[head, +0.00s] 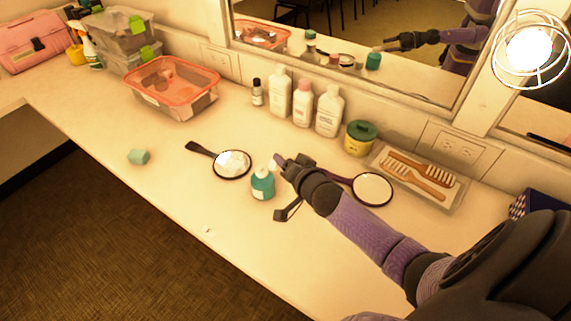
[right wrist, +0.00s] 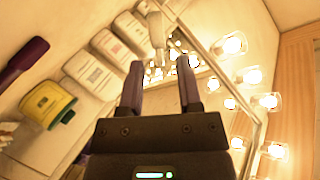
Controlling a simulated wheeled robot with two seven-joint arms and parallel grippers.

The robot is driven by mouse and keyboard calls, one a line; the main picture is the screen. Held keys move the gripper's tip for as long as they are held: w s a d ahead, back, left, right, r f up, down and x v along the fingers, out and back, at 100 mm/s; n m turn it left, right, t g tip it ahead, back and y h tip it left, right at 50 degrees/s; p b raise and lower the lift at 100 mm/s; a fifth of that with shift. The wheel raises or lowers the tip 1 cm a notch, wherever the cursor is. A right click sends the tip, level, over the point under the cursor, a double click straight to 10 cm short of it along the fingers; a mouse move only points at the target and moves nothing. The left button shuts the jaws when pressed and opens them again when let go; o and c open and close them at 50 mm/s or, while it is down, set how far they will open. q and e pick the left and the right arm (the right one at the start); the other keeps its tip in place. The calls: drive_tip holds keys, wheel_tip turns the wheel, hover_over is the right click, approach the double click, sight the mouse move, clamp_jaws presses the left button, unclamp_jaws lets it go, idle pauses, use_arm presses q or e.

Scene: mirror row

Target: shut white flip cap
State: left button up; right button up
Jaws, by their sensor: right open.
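A small teal bottle (head: 262,186) stands upright on the counter, with a pale white cap (head: 262,172) on top. I cannot tell whether its lid is raised or shut. My right gripper (head: 281,161) is just right of and behind this bottle in the head view, apart from it as far as I can see. In the right wrist view my right gripper (right wrist: 160,70) has its two dark fingers spread with nothing held. The teal bottle is not clear in that view. My left gripper is not in view.
Several white bottles (head: 279,94) and a yellow jar (head: 360,138) line the wall below the mirror. A round hand mirror (head: 232,164) lies left of the teal bottle, another (head: 372,188) right of my gripper. A brush tray (head: 452,200) is right. The front-left counter is mostly clear.

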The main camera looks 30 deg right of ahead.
drive_tip(key=shift+w, duration=0.25)
drive_tip(key=shift+c, duration=0.3)
clamp_jaws()
